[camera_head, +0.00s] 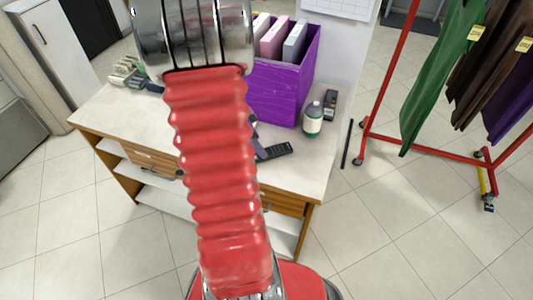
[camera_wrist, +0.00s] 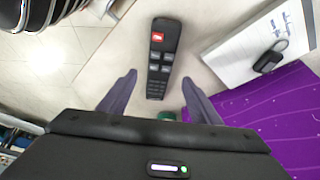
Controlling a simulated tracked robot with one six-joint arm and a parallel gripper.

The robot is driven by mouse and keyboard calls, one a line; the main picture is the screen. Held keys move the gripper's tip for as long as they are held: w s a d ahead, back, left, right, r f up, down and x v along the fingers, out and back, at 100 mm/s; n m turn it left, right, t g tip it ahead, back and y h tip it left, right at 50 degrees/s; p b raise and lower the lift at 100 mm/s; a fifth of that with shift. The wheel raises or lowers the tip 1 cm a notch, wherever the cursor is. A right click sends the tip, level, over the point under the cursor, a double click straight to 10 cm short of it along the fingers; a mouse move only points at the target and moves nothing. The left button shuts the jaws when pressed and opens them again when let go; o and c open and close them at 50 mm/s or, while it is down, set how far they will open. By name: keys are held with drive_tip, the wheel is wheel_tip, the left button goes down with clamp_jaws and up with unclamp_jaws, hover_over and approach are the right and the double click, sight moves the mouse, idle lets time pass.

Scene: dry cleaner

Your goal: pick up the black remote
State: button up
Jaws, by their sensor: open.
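The black remote (camera_wrist: 162,58) lies flat on the pale counter, with a red button near its top end and several grey buttons below. In the head view the remote (camera_head: 279,150) shows on the counter just right of my red arm, which hides part of it. My gripper (camera_wrist: 159,79) is open and empty. In the wrist view its two dark fingers stand on either side of the remote's lower end, with a gap on both sides. How high the fingers are above the counter I cannot tell. My arm mostly hides the gripper in the head view.
A purple box (camera_head: 279,94) with binders and a green bottle (camera_head: 313,121) stand near the remote. A dark device (camera_head: 330,103) is behind the bottle. White papers (camera_wrist: 258,45) with a black fob (camera_wrist: 270,56) lie right of the remote in the wrist view. A red clothes rack (camera_head: 385,80) stands right.

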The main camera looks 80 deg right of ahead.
drive_tip(key=shift+x, duration=2.6)
drive_tip(key=shift+s, duration=0.15)
drive_tip(key=shift+r, duration=0.1)
drive_tip(key=shift+c, duration=0.5)
drive_tip(key=c, duration=1.1)
wheel_tip(320, 180, up, 10)
